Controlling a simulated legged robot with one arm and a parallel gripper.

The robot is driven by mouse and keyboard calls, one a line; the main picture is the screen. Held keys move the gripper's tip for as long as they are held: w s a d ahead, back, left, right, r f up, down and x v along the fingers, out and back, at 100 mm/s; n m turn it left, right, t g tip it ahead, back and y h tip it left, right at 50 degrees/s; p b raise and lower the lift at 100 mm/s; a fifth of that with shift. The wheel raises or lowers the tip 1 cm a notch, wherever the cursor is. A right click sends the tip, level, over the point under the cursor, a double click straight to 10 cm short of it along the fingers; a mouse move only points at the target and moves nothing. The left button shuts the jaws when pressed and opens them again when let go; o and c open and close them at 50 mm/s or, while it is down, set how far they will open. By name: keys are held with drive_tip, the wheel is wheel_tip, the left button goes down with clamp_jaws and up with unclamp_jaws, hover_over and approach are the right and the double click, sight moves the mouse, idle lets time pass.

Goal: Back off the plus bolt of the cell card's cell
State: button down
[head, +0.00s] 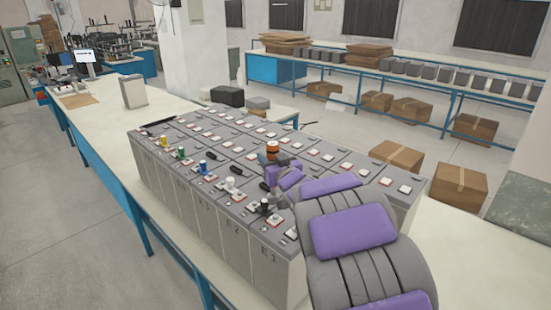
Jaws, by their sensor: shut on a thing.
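A block of grey battery cells (200,205) in rows stands on the long bench, with white, red-edged and dark terminal pieces on its lids. Front cells bear labels such as E1 and E2. My gripper (274,163) is over the middle of the block, shut on an orange-and-black capped tool (272,147) that stands roughly upright. The tool's lower end and any bolt under it are hidden by my gripper and arm.
Yellow (154,140), green (181,153), blue-and-yellow (203,167) and white (230,184) capped pieces stand along the left rows. A small monitor (86,56) is at the far left. Cardboard boxes (398,155) lie on the floor at right. The bench behind the block is mostly clear.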

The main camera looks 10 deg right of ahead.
drive_tip(key=shift+a+f+b, duration=0.2)
drive_tip(key=shift+f+b, duration=1)
drive_tip(key=shift+f, duration=1.4)
drive_tip(key=shift+s, duration=0.1)
drive_tip(key=shift+d, duration=0.1)
drive_tip(key=shift+d, duration=0.4)
drive_tip(key=shift+a+f, duration=0.25)
drive_tip(key=shift+d+f, duration=0.1)
drive_tip(key=shift+f, duration=0.25)
idle(0.8)
